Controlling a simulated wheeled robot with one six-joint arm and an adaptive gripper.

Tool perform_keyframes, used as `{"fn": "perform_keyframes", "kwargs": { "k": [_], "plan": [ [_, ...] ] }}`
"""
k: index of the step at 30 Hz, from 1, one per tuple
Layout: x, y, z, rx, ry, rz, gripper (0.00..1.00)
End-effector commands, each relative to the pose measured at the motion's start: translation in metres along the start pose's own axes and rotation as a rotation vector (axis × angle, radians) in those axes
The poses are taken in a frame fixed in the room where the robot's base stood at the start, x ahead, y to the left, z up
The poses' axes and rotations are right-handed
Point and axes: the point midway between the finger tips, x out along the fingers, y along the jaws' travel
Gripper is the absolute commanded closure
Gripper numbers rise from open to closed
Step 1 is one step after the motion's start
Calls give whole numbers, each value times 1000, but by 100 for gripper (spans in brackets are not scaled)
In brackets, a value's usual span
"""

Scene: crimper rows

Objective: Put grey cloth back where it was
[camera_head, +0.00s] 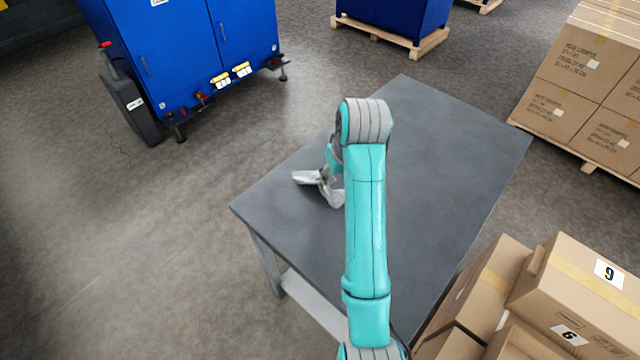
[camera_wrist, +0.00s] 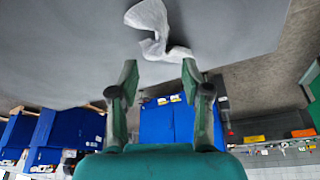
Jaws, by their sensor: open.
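The grey cloth (camera_head: 322,186) is a pale, crumpled strip lying on the grey table (camera_head: 440,150), near its left edge. It also shows at the top of the wrist view (camera_wrist: 152,24), beyond my fingertips. My gripper (camera_wrist: 159,68) is open, with nothing between its fingers. The lower end of the cloth is close to the right fingertip in the wrist view; I cannot tell whether they touch. In the head view my own arm hides most of my gripper and perhaps part of the cloth.
The rest of the visible tabletop is bare. Cardboard boxes (camera_head: 580,290) stand at the lower right, and more boxes on a pallet (camera_head: 585,90) at the upper right. A blue cabinet (camera_head: 190,50) stands at the upper left. Open floor (camera_head: 130,240) lies left of the table.

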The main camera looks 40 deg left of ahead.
Motion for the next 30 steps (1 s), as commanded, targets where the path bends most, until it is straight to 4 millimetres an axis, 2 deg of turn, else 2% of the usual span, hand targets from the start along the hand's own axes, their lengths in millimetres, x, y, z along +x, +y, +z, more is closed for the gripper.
{"fn": "perform_keyframes", "kwargs": {
  "k": [1, 4, 5, 13, 19, 30],
  "plan": [
    [1, 0, 0, 0, -1, 0, 70],
    [5, -1, -5, -1, -1, -1, 95],
    [8, -2, -7, -1, 0, -1, 100],
    [38, -6, -34, -1, -1, -1, 100],
    [59, -5, -24, 0, -1, -1, 100],
    [63, -5, -23, 0, 1, 0, 100]
  ]
}}
